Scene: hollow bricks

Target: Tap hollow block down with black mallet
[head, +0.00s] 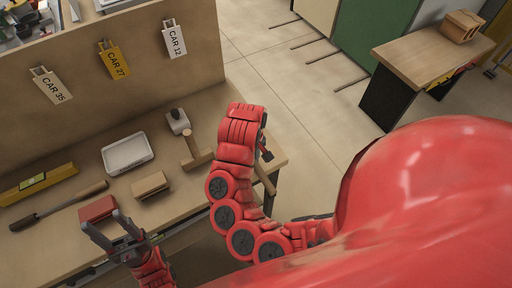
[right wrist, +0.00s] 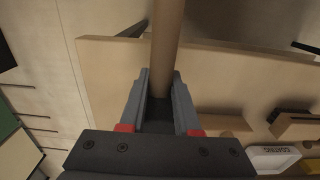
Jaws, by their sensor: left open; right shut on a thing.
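My right gripper (right wrist: 160,105) is shut on a round wooden handle (right wrist: 168,40). An orange-tan block (head: 462,25) with dark openings, likely the hollow block, sits on a far bench at the upper right.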

